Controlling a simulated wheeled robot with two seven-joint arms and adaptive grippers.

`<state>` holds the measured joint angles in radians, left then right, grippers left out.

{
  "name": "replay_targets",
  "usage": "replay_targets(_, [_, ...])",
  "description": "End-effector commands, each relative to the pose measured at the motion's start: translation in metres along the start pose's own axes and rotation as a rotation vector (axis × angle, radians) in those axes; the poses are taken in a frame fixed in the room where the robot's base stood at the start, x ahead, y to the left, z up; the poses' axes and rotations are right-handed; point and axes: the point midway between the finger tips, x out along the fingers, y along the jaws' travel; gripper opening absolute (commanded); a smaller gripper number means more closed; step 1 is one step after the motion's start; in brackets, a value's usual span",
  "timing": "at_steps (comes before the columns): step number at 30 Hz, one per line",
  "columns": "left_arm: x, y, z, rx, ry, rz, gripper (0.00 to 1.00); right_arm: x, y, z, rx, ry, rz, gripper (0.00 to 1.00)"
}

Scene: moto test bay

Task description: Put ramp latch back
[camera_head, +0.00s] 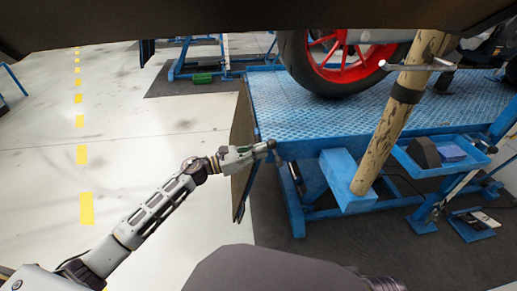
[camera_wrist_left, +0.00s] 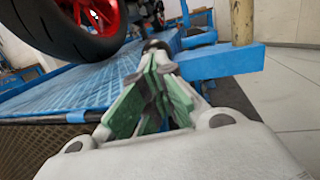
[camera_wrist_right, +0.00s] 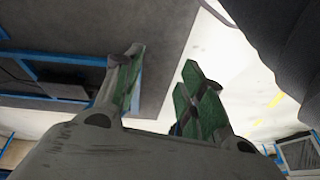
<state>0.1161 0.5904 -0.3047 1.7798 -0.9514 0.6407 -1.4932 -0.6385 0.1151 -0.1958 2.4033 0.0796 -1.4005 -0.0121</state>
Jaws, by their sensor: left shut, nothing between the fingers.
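The ramp (camera_head: 243,125) is a dark panel hanging down at the left end of the blue lift platform (camera_head: 290,112). My left gripper (camera_head: 268,147) is shut and empty at the platform's near left corner, beside the ramp's top edge. A small dark round knob (camera_wrist_left: 155,46), perhaps the ramp latch, shows just beyond its closed fingertips (camera_wrist_left: 158,62) in the left wrist view. I cannot tell whether they touch it. My right gripper (camera_wrist_right: 163,72) is open and empty over the floor, and is outside the head view.
A motorcycle wheel (camera_head: 292,62) with a red rim stands on the platform. A wooden post (camera_head: 385,140) rises from a blue bracket (camera_head: 338,172) on the near side. A blue tray (camera_head: 408,158) holds small items to the right. The floor (camera_head: 140,125) at left is clear.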

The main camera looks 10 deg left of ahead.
Motion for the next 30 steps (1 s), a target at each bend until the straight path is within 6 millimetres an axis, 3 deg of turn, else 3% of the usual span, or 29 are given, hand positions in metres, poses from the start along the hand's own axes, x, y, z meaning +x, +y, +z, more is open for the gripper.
replay_targets(6, [0.002,0.0,0.003,0.008,0.028,0.001,0.0,-0.013,0.003,-0.002,-0.003,-0.028,0.018,0.4])
replay_targets(30, [0.017,-0.003,0.014,0.04,0.191,0.0,0.0,0.041,0.018,0.025,0.01,-0.145,0.047,0.4])
